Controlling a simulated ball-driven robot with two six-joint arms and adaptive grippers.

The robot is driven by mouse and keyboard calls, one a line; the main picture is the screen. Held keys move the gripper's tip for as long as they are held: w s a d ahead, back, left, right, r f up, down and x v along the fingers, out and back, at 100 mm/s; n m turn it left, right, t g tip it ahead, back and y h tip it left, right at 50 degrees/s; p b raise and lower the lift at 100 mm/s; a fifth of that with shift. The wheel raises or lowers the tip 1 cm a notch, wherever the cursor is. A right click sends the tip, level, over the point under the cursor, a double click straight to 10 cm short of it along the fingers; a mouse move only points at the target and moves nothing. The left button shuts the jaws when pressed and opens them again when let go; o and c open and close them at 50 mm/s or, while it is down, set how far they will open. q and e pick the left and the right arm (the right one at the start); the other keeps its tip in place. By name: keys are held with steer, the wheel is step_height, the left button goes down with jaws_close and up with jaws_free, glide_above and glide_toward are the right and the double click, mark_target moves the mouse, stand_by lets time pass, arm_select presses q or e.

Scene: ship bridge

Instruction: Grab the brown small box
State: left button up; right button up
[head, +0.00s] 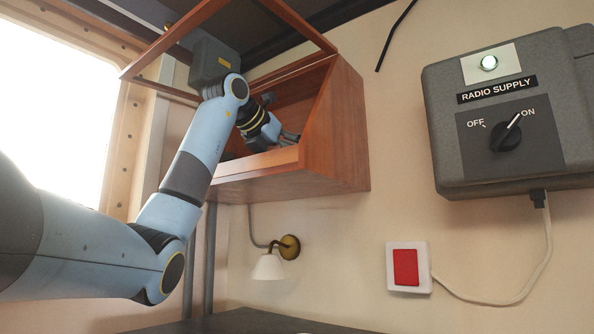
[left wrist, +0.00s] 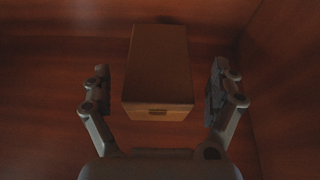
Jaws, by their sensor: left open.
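The brown small box (left wrist: 158,75) lies inside the wooden cabinet in the left wrist view, with a small dark label or latch on its near face. My left gripper (left wrist: 160,88) is open, with one finger on each side of the box and a gap on both sides. In the head view my left gripper (head: 288,138) reaches into the open wooden cabinet (head: 345,130) on the wall. The box is hidden there by the cabinet front and my arm. My right gripper is not in view.
The cabinet's framed door (head: 300,22) is raised above my arm. The cabinet's front lip (head: 255,163) lies just below my gripper. A wall lamp (head: 270,265), a red switch (head: 405,267) and a grey radio supply box (head: 510,115) are on the wall.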

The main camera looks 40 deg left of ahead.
arm_select(q)
steer(key=shift+p+x, duration=0.3)
steer(key=shift+x, duration=1)
steer(key=shift+s+a, duration=0.1)
steer(key=shift+s, duration=0.05)
steer(key=c, duration=1.3)
